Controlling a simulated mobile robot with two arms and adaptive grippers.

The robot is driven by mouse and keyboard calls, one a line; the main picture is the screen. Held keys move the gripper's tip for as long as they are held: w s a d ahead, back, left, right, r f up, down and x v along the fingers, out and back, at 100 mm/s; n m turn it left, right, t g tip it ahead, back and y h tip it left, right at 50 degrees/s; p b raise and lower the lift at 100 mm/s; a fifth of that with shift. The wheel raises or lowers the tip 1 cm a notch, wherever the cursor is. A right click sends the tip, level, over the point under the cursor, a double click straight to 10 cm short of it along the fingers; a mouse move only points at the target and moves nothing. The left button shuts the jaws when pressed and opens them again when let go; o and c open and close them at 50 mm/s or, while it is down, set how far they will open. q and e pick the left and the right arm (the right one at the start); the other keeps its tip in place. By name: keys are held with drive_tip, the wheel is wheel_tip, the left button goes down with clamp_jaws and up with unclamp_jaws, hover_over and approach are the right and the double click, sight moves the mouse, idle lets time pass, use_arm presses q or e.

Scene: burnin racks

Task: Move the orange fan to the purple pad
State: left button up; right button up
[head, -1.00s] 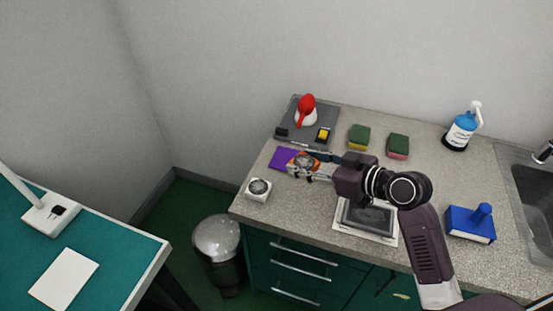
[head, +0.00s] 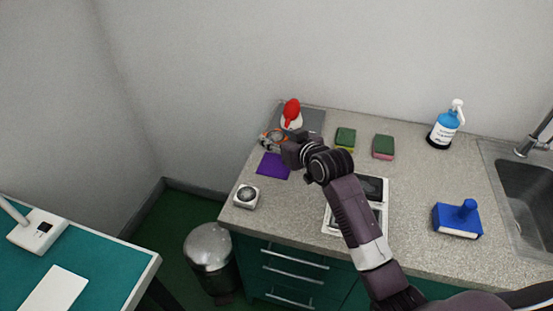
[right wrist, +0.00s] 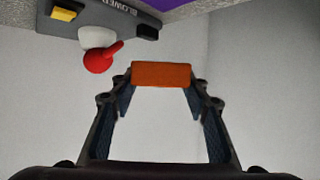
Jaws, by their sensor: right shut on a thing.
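The orange fan (right wrist: 160,74) is between the fingertips of my right gripper (right wrist: 160,88) in the right wrist view, its orange edge facing the camera. In the head view my right gripper (head: 271,139) is at the counter's far left, and the fan is mostly hidden by it. The purple pad (head: 273,167) lies flat and bare on the counter, just nearer than the gripper. A strip of the purple pad (right wrist: 180,3) shows at the top of the right wrist view. My left gripper is out of view.
A white-framed fan (head: 246,196) stands in front of the pad.

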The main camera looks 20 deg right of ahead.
sight(277, 167)
wheel_tip(277, 167, down, 9)
drive_tip(key=shift+f, duration=0.2)
drive_tip(key=shift+f, duration=0.1)
drive_tip(key=o, duration=1.1)
drive_tip(key=shift+o, duration=0.2)
drive_tip(key=shift+r, duration=0.2)
drive_tip(key=shift+s, duration=0.25)
drive_tip(key=v, duration=1)
drive_tip(key=shift+s+d, duration=0.1)
drive_tip(key=shift+s, duration=0.2)
drive_tip(key=shift+s+r, duration=0.3)
drive_tip(key=shift+s, duration=0.1)
